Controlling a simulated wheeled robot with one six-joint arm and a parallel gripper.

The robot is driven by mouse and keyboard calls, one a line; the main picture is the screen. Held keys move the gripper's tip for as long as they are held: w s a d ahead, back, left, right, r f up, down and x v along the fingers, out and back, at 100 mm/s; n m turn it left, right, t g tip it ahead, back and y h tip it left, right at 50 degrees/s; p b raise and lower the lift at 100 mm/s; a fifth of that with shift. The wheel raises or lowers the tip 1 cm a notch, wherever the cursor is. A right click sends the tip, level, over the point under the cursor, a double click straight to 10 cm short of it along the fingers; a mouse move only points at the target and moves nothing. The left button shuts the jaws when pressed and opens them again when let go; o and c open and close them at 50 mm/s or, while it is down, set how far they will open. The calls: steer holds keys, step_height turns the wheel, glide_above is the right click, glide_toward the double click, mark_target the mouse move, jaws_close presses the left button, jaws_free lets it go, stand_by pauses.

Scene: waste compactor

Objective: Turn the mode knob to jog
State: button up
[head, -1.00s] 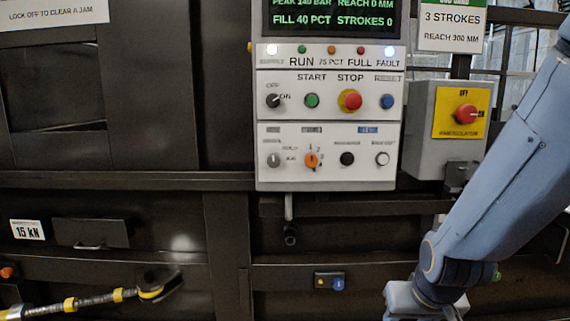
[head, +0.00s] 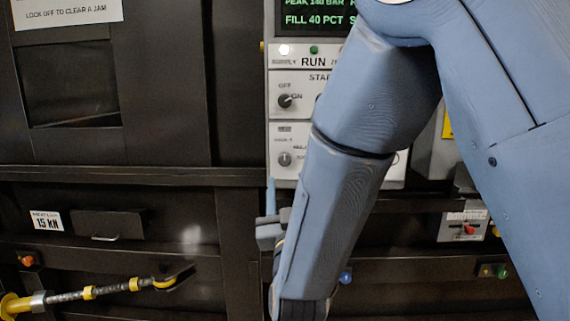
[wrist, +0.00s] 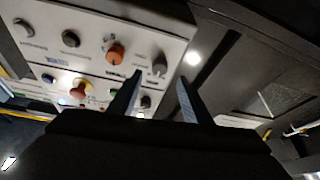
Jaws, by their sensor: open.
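The grey knob (head: 284,159) at the left of the control panel's lower row appears to be the mode knob; its small labels are too blurred to read. In the wrist view the same grey knob (wrist: 160,63) shows just beyond my gripper (wrist: 160,76), lined up between the two fingertips. The fingers are apart with nothing between them, and I see no clear contact with the knob. In the head view my gripper (head: 271,195) is below the panel's lower left corner, partly hidden by my arm.
An orange selector (wrist: 116,53) sits close beside the grey knob in the wrist view, with a black button (wrist: 70,39) further left. The off/on knob (head: 285,100) is above. A yellow-banded rod (head: 90,292) is at lower left. My arm hides much of the panel.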

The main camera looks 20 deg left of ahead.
mark_target(285, 162)
steer(key=p+x, duration=0.2)
steer(key=x, duration=0.5)
steer(key=shift+w+a+r, duration=0.1)
steer(key=shift+w+r, duration=0.1)
steer(key=shift+w, duration=0.05)
steer(key=c, duration=1.1)
